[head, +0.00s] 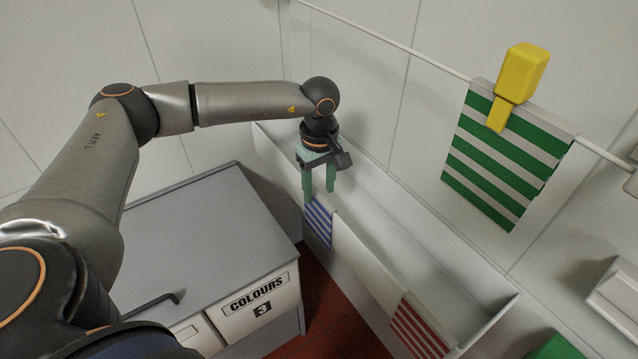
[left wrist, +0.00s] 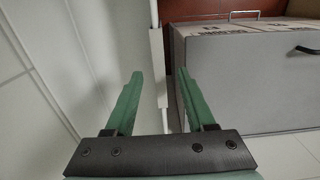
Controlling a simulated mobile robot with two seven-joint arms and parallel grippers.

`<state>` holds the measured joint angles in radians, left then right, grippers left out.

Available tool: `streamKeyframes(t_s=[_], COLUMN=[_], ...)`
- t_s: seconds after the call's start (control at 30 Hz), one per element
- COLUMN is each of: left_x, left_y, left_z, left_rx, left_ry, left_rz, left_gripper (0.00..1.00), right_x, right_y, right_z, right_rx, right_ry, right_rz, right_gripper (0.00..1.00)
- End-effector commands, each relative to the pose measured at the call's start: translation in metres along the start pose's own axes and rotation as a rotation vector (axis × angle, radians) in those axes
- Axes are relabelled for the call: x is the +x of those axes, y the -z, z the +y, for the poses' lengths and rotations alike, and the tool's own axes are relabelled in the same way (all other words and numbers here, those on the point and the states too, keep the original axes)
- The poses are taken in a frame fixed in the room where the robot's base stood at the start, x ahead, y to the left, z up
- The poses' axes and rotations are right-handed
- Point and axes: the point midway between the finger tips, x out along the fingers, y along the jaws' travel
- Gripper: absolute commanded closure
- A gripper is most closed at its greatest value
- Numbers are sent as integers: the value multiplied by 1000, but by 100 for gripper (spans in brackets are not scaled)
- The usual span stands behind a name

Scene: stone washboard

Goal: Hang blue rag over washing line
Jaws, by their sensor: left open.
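The blue rag (head: 318,222), striped blue and white, hangs over the front rim of the long stone trough at its far-left part. My left gripper (head: 319,192) is open and points down just above the rag's upper edge. I cannot tell whether the fingers touch it. The washing line (head: 390,40) runs above the trough along the tiled wall. My right gripper is not in view.
A green-striped rag (head: 500,165) hangs on the line under a yellow peg (head: 523,75). A red-striped rag (head: 418,328) hangs over the near part of the trough rim (head: 365,270). A grey cabinet (head: 200,240) labelled "COLOURS 3" stands left of the trough.

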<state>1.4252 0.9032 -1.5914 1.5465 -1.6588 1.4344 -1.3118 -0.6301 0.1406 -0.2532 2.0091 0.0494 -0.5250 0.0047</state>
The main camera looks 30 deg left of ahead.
Motion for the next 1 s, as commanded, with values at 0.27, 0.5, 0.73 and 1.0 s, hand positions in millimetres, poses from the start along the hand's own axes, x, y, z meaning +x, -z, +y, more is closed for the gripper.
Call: streamKeyframes(t_s=[0.27,0.5,0.73,1.0], left_x=[26,40,46,46], left_y=[-1,-1,0,0], left_z=[0,0,0,0], left_rx=[1,1,2,1], left_ry=[1,-1,-1,-1], left_rz=[-1,-1,-1,-1], left_gripper=[45,45,45,45], right_x=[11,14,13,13], right_y=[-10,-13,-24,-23], right_z=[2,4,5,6], right_rx=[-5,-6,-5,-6], right_ry=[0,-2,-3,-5], right_rz=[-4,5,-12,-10], right_gripper=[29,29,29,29])
